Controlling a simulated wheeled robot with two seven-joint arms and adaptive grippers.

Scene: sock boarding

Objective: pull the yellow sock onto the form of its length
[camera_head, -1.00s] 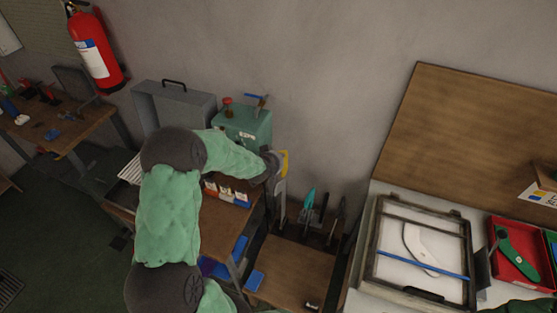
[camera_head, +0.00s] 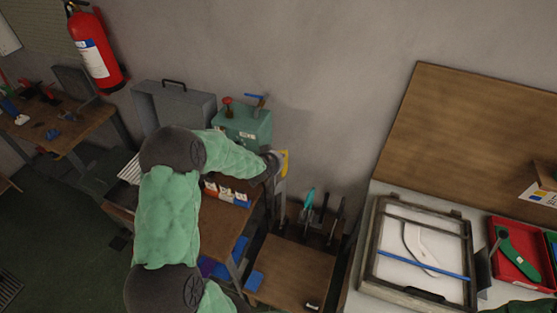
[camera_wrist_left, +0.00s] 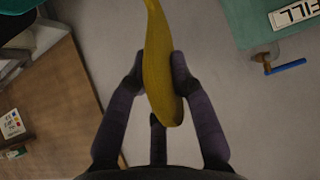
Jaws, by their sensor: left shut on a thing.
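My left gripper (camera_wrist_left: 150,85) is shut on the yellow sock (camera_wrist_left: 160,60), with one finger on each side of it. In the left wrist view the sock runs up out of the picture and ends in a rounded, wider part just below the fingertips. In the head view a strip of the yellow sock (camera_head: 285,163) shows beside my left gripper (camera_head: 275,165). A pale grey upright piece (camera_head: 280,203) stands below it; I cannot tell whether the sock touches it. Several upright forms stand to the right, one teal (camera_head: 308,198) and others dark (camera_head: 340,214). My right gripper is not seen.
A green box (camera_head: 243,127) with a blue-handled lever stands behind my left arm. Small bins (camera_head: 227,192) sit on the bench under it. A low brown board (camera_head: 290,272) lies in front of the forms. A framed tray (camera_head: 420,245) and a red tray (camera_head: 520,260) are at the right.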

